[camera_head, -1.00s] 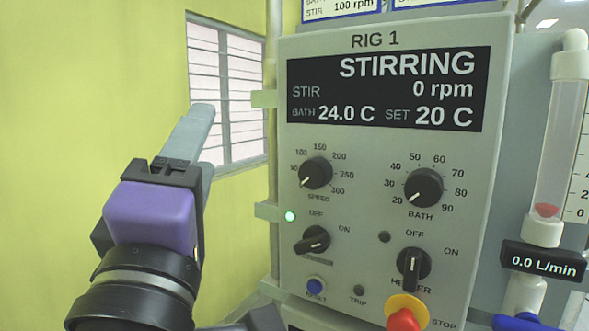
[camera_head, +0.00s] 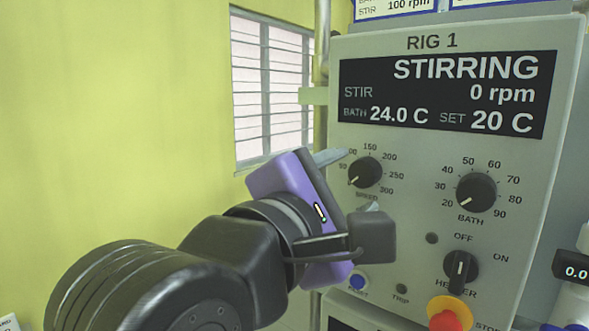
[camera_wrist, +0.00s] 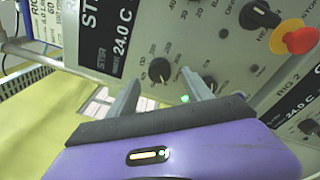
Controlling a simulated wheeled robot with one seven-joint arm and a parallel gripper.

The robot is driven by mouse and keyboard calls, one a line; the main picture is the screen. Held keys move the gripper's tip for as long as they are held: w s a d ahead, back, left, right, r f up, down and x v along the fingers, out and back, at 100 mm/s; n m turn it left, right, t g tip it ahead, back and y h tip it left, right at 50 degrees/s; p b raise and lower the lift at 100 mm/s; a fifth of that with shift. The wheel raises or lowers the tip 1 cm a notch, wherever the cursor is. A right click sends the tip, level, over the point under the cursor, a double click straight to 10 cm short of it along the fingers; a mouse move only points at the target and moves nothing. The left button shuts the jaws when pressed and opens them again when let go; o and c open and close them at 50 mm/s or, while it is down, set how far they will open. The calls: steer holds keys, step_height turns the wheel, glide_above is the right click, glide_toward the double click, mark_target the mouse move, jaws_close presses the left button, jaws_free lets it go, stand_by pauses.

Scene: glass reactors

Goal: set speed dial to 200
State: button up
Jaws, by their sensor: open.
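The speed dial (camera_head: 365,172) is a round black knob on the panel of Rig 1, with its pointer at the low end of the scale, lower left. The display (camera_head: 450,95) reads STIRRING, STIR 0 rpm. My gripper (camera_head: 358,181) is open, with one grey finger at the dial's upper left and the other below it. In the wrist view the dial (camera_wrist: 159,70) shows between and beyond the fingertips of my gripper (camera_wrist: 160,77). I cannot tell whether either finger touches the panel. The stirrer switch is hidden behind my gripper in the head view.
The bath dial (camera_head: 476,192) is right of the speed dial. Below it are the heater switch (camera_head: 460,268) and a red and yellow stop button (camera_head: 447,318). The blue reset button (camera_head: 357,281) is close under my gripper. Free room lies left, before the yellow wall (camera_head: 120,120).

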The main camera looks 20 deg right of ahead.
mark_target(361, 176)
steer(key=shift+p+x, duration=0.35)
steer(key=shift+x, duration=1.7)
jaws_close()
